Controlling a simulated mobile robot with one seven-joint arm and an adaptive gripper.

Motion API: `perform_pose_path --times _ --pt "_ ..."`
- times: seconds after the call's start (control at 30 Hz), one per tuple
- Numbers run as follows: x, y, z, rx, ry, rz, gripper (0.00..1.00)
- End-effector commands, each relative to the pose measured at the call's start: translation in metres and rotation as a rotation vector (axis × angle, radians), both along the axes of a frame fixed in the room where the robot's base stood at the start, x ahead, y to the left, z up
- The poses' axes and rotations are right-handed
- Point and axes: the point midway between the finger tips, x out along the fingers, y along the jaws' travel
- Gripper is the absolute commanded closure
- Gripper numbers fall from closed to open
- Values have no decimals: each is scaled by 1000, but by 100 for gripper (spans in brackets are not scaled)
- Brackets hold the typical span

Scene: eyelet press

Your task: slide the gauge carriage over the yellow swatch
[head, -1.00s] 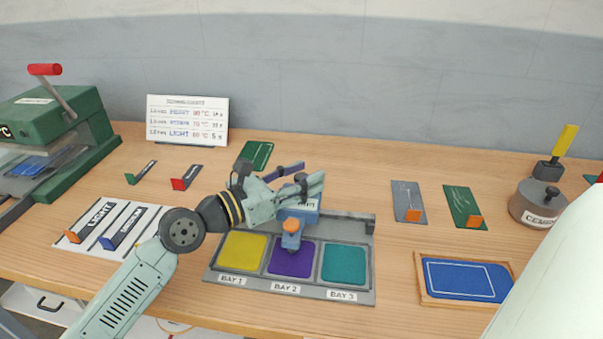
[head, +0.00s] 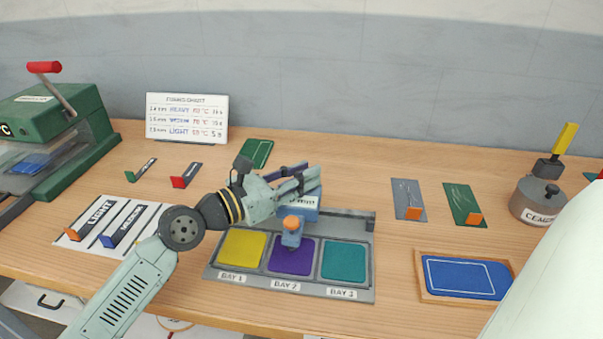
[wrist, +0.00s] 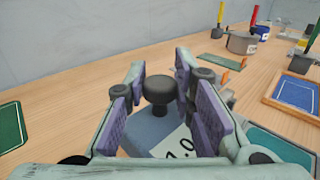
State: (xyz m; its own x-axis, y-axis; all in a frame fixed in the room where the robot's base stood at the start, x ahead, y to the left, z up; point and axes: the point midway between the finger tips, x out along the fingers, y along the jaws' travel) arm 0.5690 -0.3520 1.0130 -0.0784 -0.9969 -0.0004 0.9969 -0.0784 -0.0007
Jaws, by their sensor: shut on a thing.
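The gauge carriage (head: 301,202) is a blue block with a white label and an orange-tipped pointer (head: 292,224) on its front. It sits on the rail behind the swatch tray (head: 374,277), with its pointer at the back of the purple swatch (head: 291,256) in bay 2. The yellow swatch (head: 241,249) is in bay 1, to the left. The teal swatch (head: 344,263) is in bay 3. My gripper (head: 311,173) is shut on the carriage's black knob (wrist: 159,90), which shows between the finger pads in the wrist view. The carriage's back is hidden by my fingers.
A green card (head: 257,152) lies behind my gripper. A blue panel in a wooden frame (head: 464,278) lies to the right of the tray. Grey (head: 407,198) and green (head: 463,204) cards stand clear behind it. A green press (head: 55,122) is at far left.

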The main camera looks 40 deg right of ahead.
Motion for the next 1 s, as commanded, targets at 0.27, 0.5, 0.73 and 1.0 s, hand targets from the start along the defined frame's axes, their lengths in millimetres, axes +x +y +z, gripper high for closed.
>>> perform_pose_path --times 0.27,0.5,0.73,1.0 --pt "4 2 -3 0 -2 3 100" --pt "29 20 -11 2 -2 9 100" --pt "60 47 -8 -1 -1 9 100" --pt "77 65 0 -2 0 4 100"
